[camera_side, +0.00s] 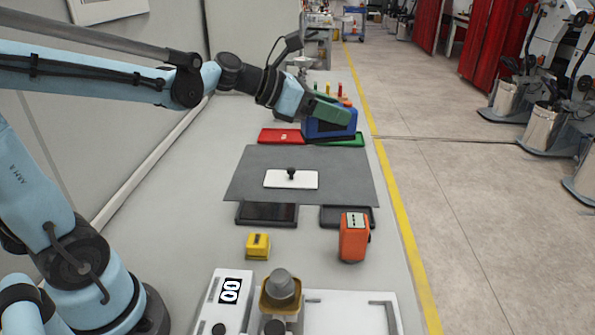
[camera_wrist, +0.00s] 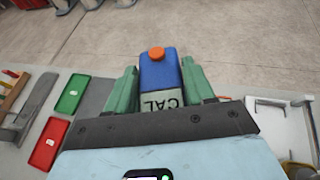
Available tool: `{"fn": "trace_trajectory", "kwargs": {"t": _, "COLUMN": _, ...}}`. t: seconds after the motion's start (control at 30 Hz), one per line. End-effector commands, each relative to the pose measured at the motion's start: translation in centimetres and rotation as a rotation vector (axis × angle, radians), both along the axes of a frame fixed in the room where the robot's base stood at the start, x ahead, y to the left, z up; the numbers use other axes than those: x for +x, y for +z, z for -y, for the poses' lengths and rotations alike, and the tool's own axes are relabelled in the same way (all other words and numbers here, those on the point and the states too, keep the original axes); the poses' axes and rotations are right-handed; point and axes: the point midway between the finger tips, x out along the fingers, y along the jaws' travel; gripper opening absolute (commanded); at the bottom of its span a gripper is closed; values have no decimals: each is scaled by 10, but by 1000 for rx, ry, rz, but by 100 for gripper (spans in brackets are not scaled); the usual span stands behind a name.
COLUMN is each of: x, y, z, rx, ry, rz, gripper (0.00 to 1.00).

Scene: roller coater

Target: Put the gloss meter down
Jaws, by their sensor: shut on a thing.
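The gloss meter (camera_side: 330,122) is a blue block with an orange button on top. My gripper (camera_side: 326,109) has green fingers and is shut on it. In the wrist view the gloss meter (camera_wrist: 158,72) sits between the two fingers of my gripper (camera_wrist: 160,88), with a pale face marked CAL towards me. In the side view it appears at the green tray (camera_side: 346,140), beside the red tray (camera_side: 281,136). I cannot tell whether its base touches anything.
A grey mat (camera_side: 245,175) holds a white panel (camera_side: 305,181) with a black knob. Two dark trays (camera_side: 267,214) lie at its front edge. An orange device (camera_side: 354,237), a yellow block (camera_side: 258,246) and a unit reading 00 (camera_side: 230,290) stand nearer. Coloured handles (camera_side: 327,88) stand behind.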

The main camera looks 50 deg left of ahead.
Motion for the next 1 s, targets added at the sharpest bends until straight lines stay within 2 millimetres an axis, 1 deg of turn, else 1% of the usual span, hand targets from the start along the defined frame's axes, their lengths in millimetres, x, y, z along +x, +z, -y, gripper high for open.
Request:
{"fn": "trace_trajectory", "kwargs": {"t": 0.1, "x": -17, "y": 16, "z": -4, "rx": -1, "ry": 51, "rz": 4, "gripper": 9}}
{"fn": "trace_trajectory", "kwargs": {"t": 0.3, "x": -42, "y": 36, "z": -11, "rx": -2, "ry": 129, "rz": 12, "gripper": 9}}
{"fn": "trace_trajectory", "kwargs": {"t": 0.4, "x": -52, "y": 42, "z": -13, "rx": -3, "ry": 157, "rz": 17, "gripper": 9}}
{"fn": "trace_trajectory", "kwargs": {"t": 0.6, "x": -63, "y": 49, "z": -16, "rx": -4, "ry": 189, "rz": 22, "gripper": 9}}
{"fn": "trace_trajectory", "kwargs": {"t": 0.77, "x": -58, "y": 47, "z": -15, "rx": -5, "ry": 179, "rz": 20, "gripper": 9}}
{"fn": "trace_trajectory", "kwargs": {"t": 0.87, "x": -47, "y": 41, "z": -13, "rx": -3, "ry": 152, "rz": 16, "gripper": 9}}
{"fn": "trace_trajectory", "kwargs": {"t": 1.0, "x": -28, "y": 28, "z": -9, "rx": -2, "ry": 96, "rz": 8, "gripper": 9}}
